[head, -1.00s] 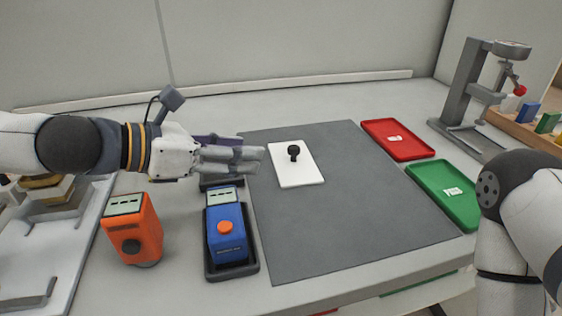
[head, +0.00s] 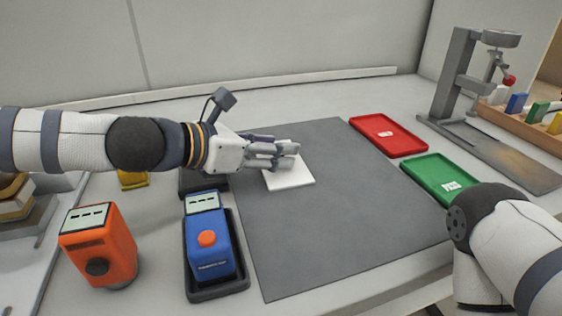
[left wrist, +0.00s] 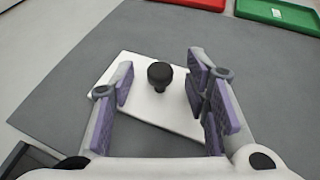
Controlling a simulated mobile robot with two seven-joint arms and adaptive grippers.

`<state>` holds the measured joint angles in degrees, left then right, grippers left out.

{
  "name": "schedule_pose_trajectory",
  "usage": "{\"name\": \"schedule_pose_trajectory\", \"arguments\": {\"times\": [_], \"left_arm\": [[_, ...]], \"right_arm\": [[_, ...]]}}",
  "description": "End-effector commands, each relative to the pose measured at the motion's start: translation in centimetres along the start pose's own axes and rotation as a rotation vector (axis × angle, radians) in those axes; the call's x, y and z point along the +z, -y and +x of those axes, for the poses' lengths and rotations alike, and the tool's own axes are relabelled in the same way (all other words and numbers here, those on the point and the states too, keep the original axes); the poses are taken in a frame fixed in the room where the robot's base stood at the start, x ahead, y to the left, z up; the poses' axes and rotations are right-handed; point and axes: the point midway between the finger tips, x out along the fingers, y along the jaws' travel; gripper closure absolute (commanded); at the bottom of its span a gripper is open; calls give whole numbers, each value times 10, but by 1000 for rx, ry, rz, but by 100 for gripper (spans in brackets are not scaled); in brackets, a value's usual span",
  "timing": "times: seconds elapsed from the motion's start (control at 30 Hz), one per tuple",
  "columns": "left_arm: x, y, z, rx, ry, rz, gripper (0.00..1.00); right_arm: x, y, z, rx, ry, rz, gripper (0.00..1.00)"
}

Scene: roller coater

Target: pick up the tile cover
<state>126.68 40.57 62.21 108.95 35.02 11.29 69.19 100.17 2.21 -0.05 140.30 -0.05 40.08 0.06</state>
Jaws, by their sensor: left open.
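The tile cover (head: 291,177) is a flat white plate with a black knob (left wrist: 160,75) on top. It lies on the grey mat (head: 340,220). In the head view my left gripper (head: 287,155) is over the cover's far part and hides the knob. In the left wrist view my left gripper (left wrist: 163,88) is open, with its purple pads on either side of the knob and apart from it. My right arm shows at the lower right of the head view, but its gripper is out of view.
A blue device (head: 208,238) sits in a black tray left of the mat, beside an orange device (head: 98,246). A red tray (head: 388,136) and a green tray (head: 440,178) lie along the right. A grey stand (head: 455,75) is at the back right.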

Motion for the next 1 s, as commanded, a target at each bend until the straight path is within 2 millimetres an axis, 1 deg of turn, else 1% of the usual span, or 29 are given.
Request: {"name": "schedule_pose_trajectory", "arguments": {"times": [0.1,0.17,0.2,0.3,0.57,0.67,0.77,0.87,1.0], "left_arm": [[2,0,-1,1,2,2,57],[2,0,-1,1,2,2,71],[2,0,-1,1,2,2,80],[2,0,-2,1,2,2,100],[2,0,-2,1,2,2,100],[5,0,-3,1,2,4,100],[20,0,-9,3,6,9,100],[43,3,-21,4,11,16,100],[74,32,-56,5,17,22,100]], "right_arm": [[0,0,-1,0,-2,0,100],[0,0,-1,0,-2,-1,100],[0,0,-1,0,-3,0,100],[0,0,-1,0,-2,0,100],[0,0,-1,0,-2,-1,100],[-1,0,-3,0,-7,-1,100],[-4,0,-9,-1,-23,0,100],[-10,1,-19,-2,-54,0,100],[-21,1,-38,-5,-110,0,100]]}}
